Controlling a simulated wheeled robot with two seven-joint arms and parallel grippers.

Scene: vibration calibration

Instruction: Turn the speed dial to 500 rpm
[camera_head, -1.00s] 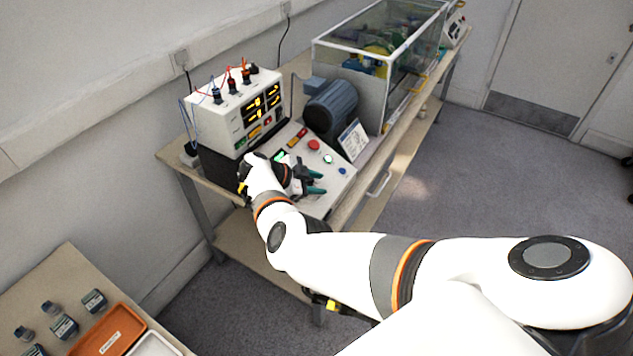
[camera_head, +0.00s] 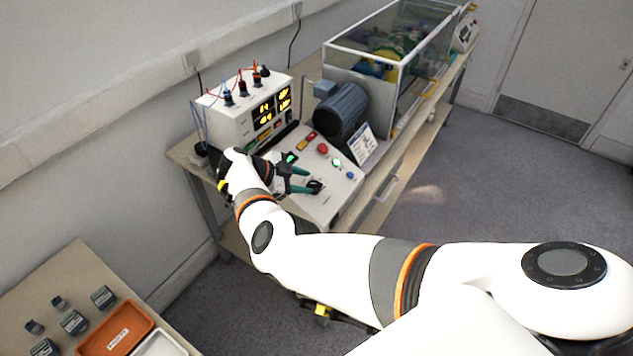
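The control panel (camera_head: 318,206) is a white sloped console on the bench, and the black speed dial (camera_head: 315,187) shows on it. My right gripper (camera_head: 308,181) has teal fingers that reach over the panel from the left. The fingers are apart, with their tips close to the dial; whether they touch it I cannot tell. The dial's pointer and scale are too small to read. The display box (camera_head: 226,122) behind has lit yellow digits, also too small to read. My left gripper does not show.
A red button (camera_head: 322,149), a green-lit button (camera_head: 337,162) and a blue button (camera_head: 350,175) sit near the dial. A sign card (camera_head: 362,146), a motor (camera_head: 345,108) and a clear enclosure (camera_head: 398,85) stand behind. An orange tray (camera_head: 112,332) lies on the table at lower left.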

